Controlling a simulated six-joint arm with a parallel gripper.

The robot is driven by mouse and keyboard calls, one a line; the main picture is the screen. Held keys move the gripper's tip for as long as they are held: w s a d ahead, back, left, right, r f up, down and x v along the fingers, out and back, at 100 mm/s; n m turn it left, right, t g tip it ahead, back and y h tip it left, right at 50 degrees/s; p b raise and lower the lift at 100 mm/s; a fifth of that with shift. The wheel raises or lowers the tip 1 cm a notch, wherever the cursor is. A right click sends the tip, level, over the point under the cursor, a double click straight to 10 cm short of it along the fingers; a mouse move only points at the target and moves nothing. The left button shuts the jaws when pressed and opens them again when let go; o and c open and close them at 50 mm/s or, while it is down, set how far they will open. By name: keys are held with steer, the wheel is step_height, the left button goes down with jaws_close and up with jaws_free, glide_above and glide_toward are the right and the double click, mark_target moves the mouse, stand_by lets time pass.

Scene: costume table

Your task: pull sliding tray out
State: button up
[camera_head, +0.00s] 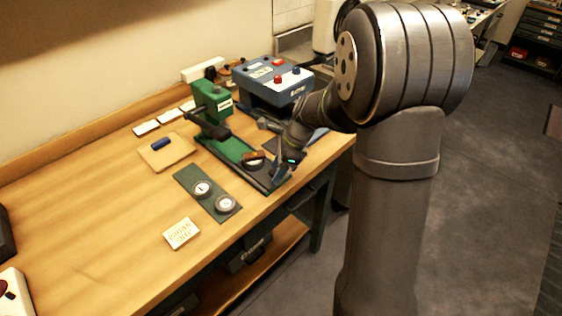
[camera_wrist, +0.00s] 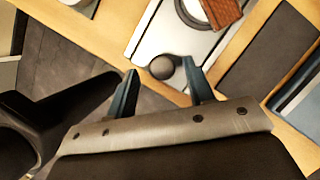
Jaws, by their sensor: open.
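The sliding tray (camera_wrist: 150,35) is a light metal plate in the wrist view, with a dark round knob (camera_wrist: 161,67) at its near end. A round pad with a reddish-brown block (camera_wrist: 222,10) sits farther along it. In the head view the tray (camera_head: 262,178) lies at the front of the green press (camera_head: 212,101), near the table's front edge. My gripper (camera_wrist: 160,80) is open and empty. The knob appears between the fingertips, closer to the right finger; I cannot tell whether they touch. In the head view my gripper (camera_head: 281,168) is at the tray's near end, partly hiding it.
A dark plate with two round discs (camera_head: 208,195), a small sign (camera_head: 181,233) and a wooden board with a blue piece (camera_head: 166,150) lie to the left.

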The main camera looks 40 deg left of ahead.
steer(key=v, duration=1.7)
steer(key=shift+r, duration=0.2)
steer(key=shift+f, duration=0.15)
steer(key=x, duration=1.7)
steer(key=shift+f, duration=0.1)
steer(key=shift+a, duration=0.1)
